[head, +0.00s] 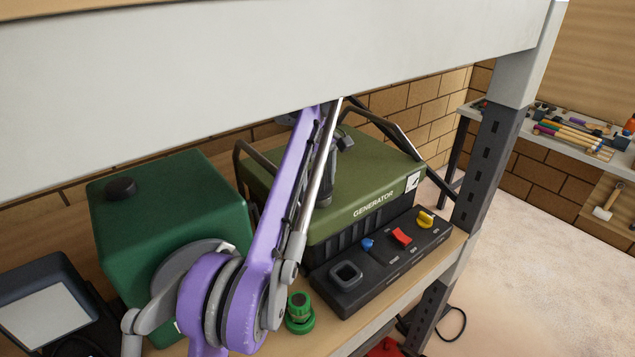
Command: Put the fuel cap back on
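A dark green generator (370,180) with a black lower body stands on the shelf, its label facing me. A purple arm of mine, seemingly the left, rises in front of it and passes behind the upper shelf beam. Dark parts (345,140) show beside this arm over the generator's top; I cannot tell whether they are my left gripper, and no fingertips are clear. The filler opening is not visible. A small bright green round cap-like piece (300,312) sits on the shelf in front of the generator; I cannot tell whether it is the fuel cap. My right gripper is not in view.
A black control panel (385,260) with blue, red and yellow switches runs along the generator's front. A green box (160,215) with a black knob (121,188) stands left. A pale beam (250,70) crosses above, close to the arm. A shelf post (490,150) stands right.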

